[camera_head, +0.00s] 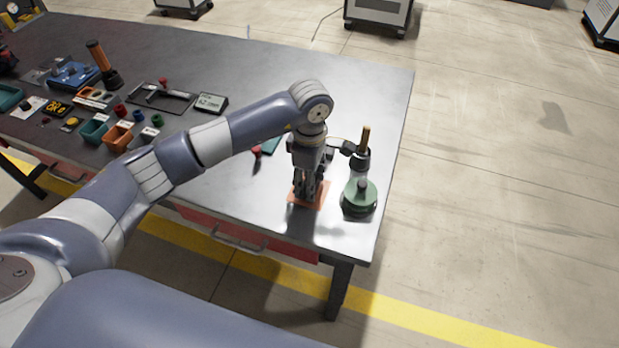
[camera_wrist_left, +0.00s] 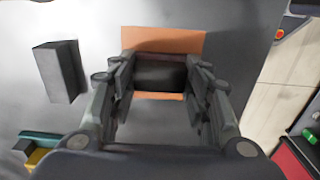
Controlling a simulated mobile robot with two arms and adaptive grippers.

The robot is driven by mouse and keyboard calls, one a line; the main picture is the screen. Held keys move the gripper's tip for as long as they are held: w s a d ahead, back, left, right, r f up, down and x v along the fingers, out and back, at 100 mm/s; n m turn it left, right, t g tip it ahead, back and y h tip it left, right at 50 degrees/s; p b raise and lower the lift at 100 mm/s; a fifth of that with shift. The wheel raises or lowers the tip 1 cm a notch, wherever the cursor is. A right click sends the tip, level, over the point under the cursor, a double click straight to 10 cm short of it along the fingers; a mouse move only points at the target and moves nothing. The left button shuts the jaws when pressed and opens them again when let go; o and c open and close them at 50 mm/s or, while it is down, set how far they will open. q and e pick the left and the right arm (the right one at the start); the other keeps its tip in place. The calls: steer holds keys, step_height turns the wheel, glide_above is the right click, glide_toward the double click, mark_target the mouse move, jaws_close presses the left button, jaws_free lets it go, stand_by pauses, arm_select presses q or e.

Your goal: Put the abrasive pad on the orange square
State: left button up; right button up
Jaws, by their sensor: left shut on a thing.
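My left gripper (camera_head: 309,200) is at the right end of the table, low over the orange square (camera_head: 320,190). In the left wrist view the gripper (camera_wrist_left: 160,82) is shut on a dark block, which I take for the abrasive pad (camera_wrist_left: 160,77). The orange square (camera_wrist_left: 175,40) shows around the pad, above and below it in that view. The pad lies within the square's outline, but I cannot tell whether it touches the square. In the head view the fingers hide most of the pad. My right gripper is not in view.
A bottle with a green base (camera_head: 359,197) stands close to the right of the gripper. A dark grey block (camera_wrist_left: 60,72) stands left of the fingers in the wrist view. Small bins (camera_head: 118,137) and tools fill the table's left part. The table's front edge is near.

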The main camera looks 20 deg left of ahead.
arm_select(q)
steer(key=shift+f, duration=0.1)
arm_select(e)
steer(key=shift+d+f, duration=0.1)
arm_select(q)
steer(key=shift+f+b, duration=0.15)
steer(key=shift+b, duration=0.15)
steer(key=o, duration=0.9)
steer(key=shift+o, duration=0.7)
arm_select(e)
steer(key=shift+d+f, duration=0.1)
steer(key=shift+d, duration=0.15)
arm_select(q)
steer(key=shift+r, duration=0.2)
